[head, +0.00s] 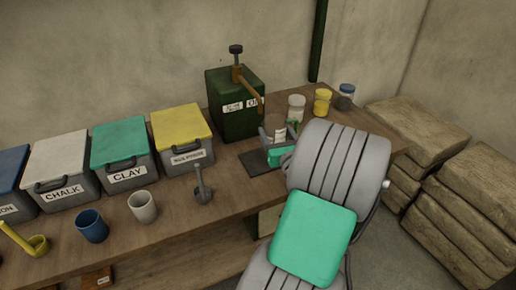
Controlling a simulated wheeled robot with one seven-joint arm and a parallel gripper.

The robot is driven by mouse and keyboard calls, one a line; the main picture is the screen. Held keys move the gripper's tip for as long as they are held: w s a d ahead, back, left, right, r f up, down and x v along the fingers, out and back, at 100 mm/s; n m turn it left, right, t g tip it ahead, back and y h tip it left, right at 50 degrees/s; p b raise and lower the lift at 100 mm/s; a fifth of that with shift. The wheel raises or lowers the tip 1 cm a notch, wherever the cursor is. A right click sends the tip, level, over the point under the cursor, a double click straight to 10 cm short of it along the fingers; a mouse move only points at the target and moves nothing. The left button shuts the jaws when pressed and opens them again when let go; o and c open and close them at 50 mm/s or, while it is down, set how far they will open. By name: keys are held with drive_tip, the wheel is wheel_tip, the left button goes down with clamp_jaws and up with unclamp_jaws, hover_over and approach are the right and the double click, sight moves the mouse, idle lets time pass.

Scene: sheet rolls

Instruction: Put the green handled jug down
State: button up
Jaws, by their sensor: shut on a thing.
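My gripper (277,138) is over the right part of the wooden bench, and my forearm hides much of it. It is shut on the green handled jug, of which only a small part shows at the gripper; its handle and base are hard to make out. A dark flat mat (256,163) lies on the bench just below and left of the gripper. I cannot tell whether the jug touches the mat or hangs above it. A dark green tank (226,115) with a pump lever and a partly hidden label stands directly behind and left of the gripper.
Three jars, white-lidded (296,107), yellow (322,101) and blue-lidded (345,96), stand behind right. Labelled bins, including yellow-lidded (181,126) and green-lidded (119,145), line the left. A grey ladle (201,190), pale cup (142,206) and blue cup (92,226) stand in front.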

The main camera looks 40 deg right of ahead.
drive_tip(key=w+f, duration=0.3)
drive_tip(key=w+f+b, duration=0.1)
drive_tip(key=w+f, duration=0.2)
drive_tip(key=w, duration=0.1)
drive_tip(key=shift+w+d+f, duration=0.1)
drive_tip(key=shift+w+f, duration=0.15)
drive_tip(key=shift+f, duration=0.15)
drive_tip(key=c, duration=0.3)
wheel_tip(320, 180, down, 4)
drive_tip(key=shift+w+r+b, duration=0.15)
drive_tip(key=shift+r+b, duration=0.05)
drive_tip(key=shift+b, duration=0.3)
drive_tip(key=shift+r, duration=0.1)
drive_tip(key=o, duration=1.8)
drive_tip(key=b+v, duration=0.2)
drive_tip(key=v, duration=0.9)
drive_tip(key=shift+s+a+r, duration=0.1)
drive_tip(key=shift+s+a, duration=0.2)
drive_tip(key=shift+s, duration=0.15)
